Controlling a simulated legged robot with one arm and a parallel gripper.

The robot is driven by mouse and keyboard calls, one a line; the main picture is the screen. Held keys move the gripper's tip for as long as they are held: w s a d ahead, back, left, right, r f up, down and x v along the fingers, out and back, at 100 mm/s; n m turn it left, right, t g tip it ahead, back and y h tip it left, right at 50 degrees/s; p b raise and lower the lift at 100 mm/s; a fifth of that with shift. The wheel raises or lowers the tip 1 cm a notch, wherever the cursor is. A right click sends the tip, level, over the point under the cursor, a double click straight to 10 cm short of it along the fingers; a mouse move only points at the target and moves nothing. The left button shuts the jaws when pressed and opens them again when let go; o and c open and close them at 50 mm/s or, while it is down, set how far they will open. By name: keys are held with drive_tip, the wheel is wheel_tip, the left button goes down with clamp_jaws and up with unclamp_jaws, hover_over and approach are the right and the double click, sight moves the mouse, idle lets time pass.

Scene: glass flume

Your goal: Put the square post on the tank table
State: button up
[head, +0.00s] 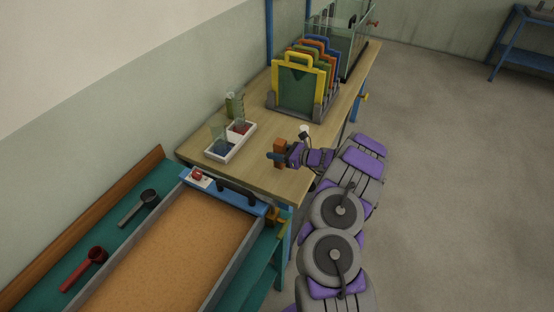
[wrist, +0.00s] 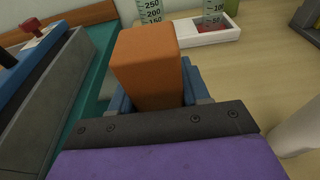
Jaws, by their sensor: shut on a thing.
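The orange square post (head: 279,147) is held in my gripper (head: 277,158), near the right edge of the wooden-topped table (head: 262,184). In the wrist view the post (wrist: 150,65) stands up between the blue fingers of my gripper (wrist: 160,95), which are shut on it. Its lower end is hidden by the gripper, and I cannot tell whether it touches the tabletop. A glass tank (head: 349,42) stands at the far end of this table.
A white tray (head: 222,157) with measuring cylinders stands left of my gripper. A rack of coloured panels (head: 298,88) is behind. A white object (head: 304,130) is close to my gripper. A sand-filled trough (head: 180,245) lies in front. Bare wood shows between tray and gripper.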

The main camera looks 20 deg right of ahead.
wheel_tip(320, 180, down, 4)
drive_tip(key=shift+s+d+r+b, duration=0.15)
drive_tip(key=shift+r+b, duration=0.1)
drive_tip(key=shift+b, duration=0.2)
drive_tip(key=shift+r, duration=0.1)
drive_tip(key=o, duration=1.2)
